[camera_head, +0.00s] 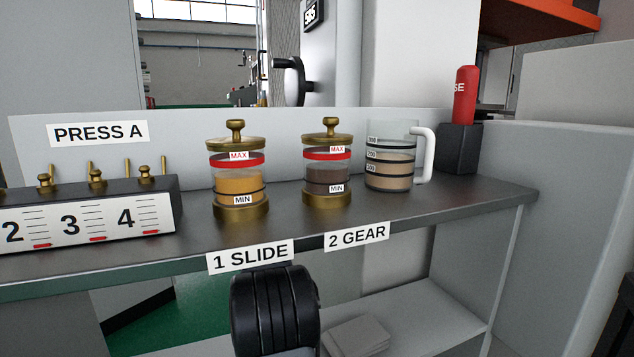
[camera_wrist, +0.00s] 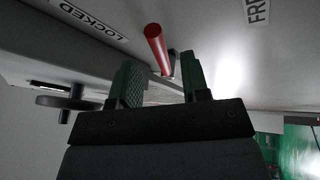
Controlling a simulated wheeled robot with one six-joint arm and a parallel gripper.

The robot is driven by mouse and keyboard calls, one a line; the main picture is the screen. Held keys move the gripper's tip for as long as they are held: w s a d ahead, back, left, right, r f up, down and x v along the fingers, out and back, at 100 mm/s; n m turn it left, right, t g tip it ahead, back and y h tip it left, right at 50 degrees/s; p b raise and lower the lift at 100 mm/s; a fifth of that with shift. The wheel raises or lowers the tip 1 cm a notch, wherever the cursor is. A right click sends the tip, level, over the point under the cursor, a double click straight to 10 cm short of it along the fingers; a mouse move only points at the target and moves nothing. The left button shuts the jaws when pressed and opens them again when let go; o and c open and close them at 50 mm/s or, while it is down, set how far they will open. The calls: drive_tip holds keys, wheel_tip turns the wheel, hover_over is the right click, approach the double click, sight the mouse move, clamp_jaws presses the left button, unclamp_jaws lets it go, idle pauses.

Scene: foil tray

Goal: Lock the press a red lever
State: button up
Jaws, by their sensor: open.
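The red lever (camera_wrist: 156,45) shows in the wrist view as a short red rod with a small dark mount beside its lower end. A "LOCKED" label (camera_wrist: 93,19) is to its left, upside down and slanted, and a "FREE" label (camera_wrist: 258,10) is to its right, partly cut off. The lever stands between the two labels, nearer to "LOCKED" in the picture. My gripper (camera_wrist: 161,82) is open, with its green fingers on either side of the lever's lower end in the picture. Whether they touch it I cannot tell. The head view shows neither lever nor gripper.
In the head view, a "PRESS A" sign (camera_head: 98,133) is above a dark shelf (camera_head: 420,212). Two brass-capped jars (camera_head: 240,182) (camera_head: 327,177), a measuring jug (camera_head: 390,170) and a numbered block (camera_head: 70,230) stand there. A dark handwheel (camera_wrist: 68,101) is at left in the wrist view.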

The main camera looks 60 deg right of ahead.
drive_tip(key=shift+x, duration=1.35)
clamp_jaws()
